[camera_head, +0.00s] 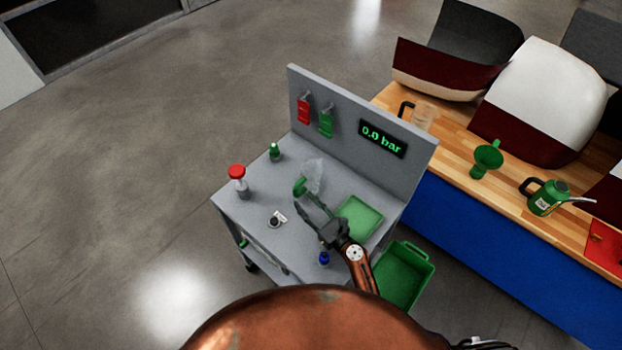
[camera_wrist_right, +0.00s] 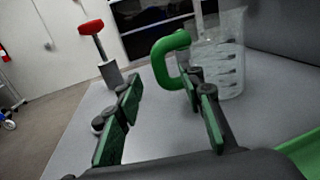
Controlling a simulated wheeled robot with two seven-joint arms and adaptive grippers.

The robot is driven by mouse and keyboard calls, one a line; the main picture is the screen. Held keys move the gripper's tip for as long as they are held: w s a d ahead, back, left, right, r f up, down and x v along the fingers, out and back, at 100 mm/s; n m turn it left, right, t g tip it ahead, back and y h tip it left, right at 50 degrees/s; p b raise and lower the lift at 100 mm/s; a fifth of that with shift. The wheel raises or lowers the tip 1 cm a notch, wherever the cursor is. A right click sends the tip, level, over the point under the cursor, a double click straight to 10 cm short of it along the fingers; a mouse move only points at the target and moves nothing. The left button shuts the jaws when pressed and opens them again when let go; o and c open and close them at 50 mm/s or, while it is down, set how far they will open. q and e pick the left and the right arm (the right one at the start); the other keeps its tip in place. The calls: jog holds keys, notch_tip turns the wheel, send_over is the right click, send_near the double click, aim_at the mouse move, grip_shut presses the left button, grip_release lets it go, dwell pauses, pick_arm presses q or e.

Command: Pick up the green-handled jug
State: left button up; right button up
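The green-handled jug (camera_head: 313,174) is clear and stands upright on the grey bench top, towards the back panel. In the right wrist view the clear jug (camera_wrist_right: 222,62) stands right of centre, with its green handle (camera_wrist_right: 166,60) turned to the left. My right gripper (camera_head: 311,205) is in front of the handle. In the right wrist view my right gripper (camera_wrist_right: 162,90) is open, its green-padded fingers spread and nothing held between them. The handle appears just beyond the fingertips; I cannot tell whether the right finger touches it. My left gripper is not in view.
On the bench (camera_head: 235,207) stand a red-topped plunger (camera_head: 238,180), a small green bottle (camera_head: 274,152), a small blue item (camera_head: 324,258) and a green tray (camera_head: 359,217). The back panel (camera_head: 345,110) rises behind the jug. A wooden table (camera_head: 450,140) stands to the right.

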aim_at(297, 193)
jog(key=x, duration=0.3)
jog(key=shift+w+a+r, duration=0.15)
jog(key=shift+w+a, duration=0.1)
jog(key=shift+a, duration=0.05)
jog(key=shift+w+a, duration=0.1)
jog(key=shift+w, duration=0.15)
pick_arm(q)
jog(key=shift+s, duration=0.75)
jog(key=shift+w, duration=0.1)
pick_arm(e)
jog(key=shift+c, duration=0.2)
jog(key=shift+c, duration=0.8)
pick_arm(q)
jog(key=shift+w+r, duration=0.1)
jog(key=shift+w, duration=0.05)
pick_arm(e)
grip_shut()
